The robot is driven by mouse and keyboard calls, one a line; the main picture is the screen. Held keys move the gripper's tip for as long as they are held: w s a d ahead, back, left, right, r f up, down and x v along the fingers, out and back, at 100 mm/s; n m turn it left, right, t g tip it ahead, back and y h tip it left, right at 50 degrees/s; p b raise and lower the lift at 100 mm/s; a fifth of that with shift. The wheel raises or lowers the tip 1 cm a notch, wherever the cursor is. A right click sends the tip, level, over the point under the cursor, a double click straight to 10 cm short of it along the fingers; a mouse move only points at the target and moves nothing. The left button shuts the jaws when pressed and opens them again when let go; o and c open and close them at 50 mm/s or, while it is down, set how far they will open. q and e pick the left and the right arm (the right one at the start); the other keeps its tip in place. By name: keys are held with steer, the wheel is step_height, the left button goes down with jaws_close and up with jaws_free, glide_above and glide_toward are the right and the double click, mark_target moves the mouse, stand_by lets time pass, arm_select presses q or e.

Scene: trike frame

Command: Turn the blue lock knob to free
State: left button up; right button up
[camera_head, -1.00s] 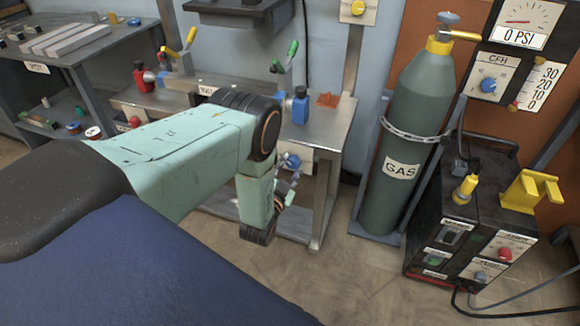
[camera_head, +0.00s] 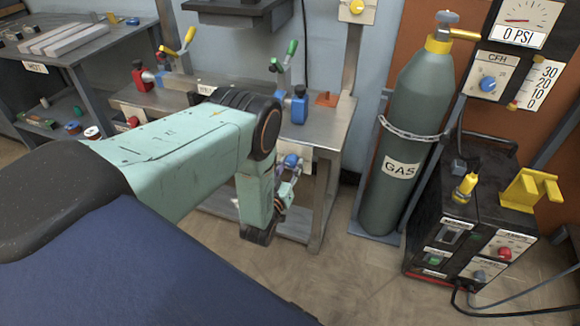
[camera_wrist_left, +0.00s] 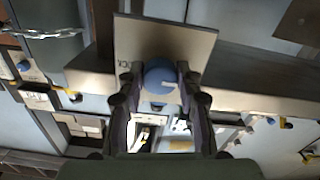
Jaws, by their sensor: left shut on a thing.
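The blue lock knob (camera_head: 291,160) sits on a pale plate (camera_head: 305,160) on the front of the metal table, below its top. In the left wrist view the round blue knob (camera_wrist_left: 160,76), with a white mark on its face, is between the two dark fingers, against the plate (camera_wrist_left: 165,40). My left gripper (camera_head: 287,171) reaches the knob from the front and is shut on it; in the left wrist view its fingertips (camera_wrist_left: 160,86) are at either side of the knob. The wrist partly hides the fingers in the head view. My right gripper is not in view.
The metal table (camera_head: 330,125) carries blue and red clamp blocks with green and yellow handles. A grey-green gas cylinder (camera_head: 405,130) stands chained to its right. A black machine (camera_head: 465,230) with knobs stands farther right. The floor in front is clear.

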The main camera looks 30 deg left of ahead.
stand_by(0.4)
arm_select(q)
steer(key=o, duration=1.2)
steer(key=shift+c, duration=0.2)
steer(key=v, duration=1.2)
